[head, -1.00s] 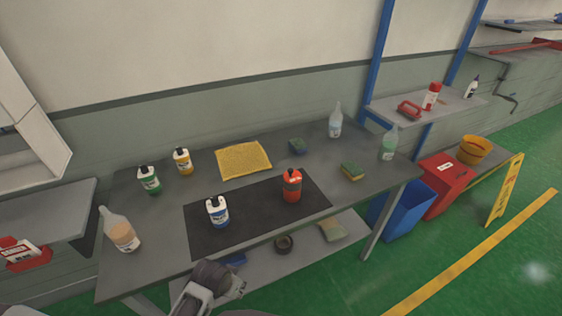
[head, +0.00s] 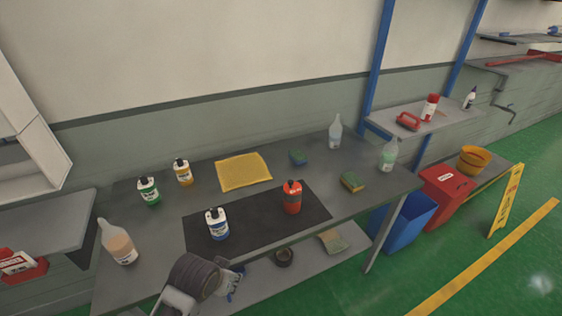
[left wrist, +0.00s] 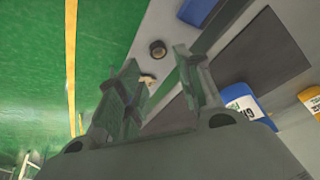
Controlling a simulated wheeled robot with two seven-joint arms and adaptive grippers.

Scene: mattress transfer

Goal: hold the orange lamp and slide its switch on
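The only orange-red item on the table is an upright bottle-shaped thing (head: 292,198) with a black top, on the right part of the black mat (head: 255,217). I take it for the orange lamp; its switch is too small to make out. My left gripper (head: 232,281) is at the table's front edge, below and left of it, apart from it. In the left wrist view the gripper's two fingers (left wrist: 157,72) are spread with nothing held between them. My right gripper is in neither view.
A white-and-blue bottle (head: 217,223) stands on the mat's left part. Green (head: 148,191) and yellow (head: 183,172) labelled bottles, a yellow cloth (head: 243,169), sponges (head: 352,182) and clear bottles (head: 118,242) surround the mat. A lower shelf holds a black roll (head: 284,257).

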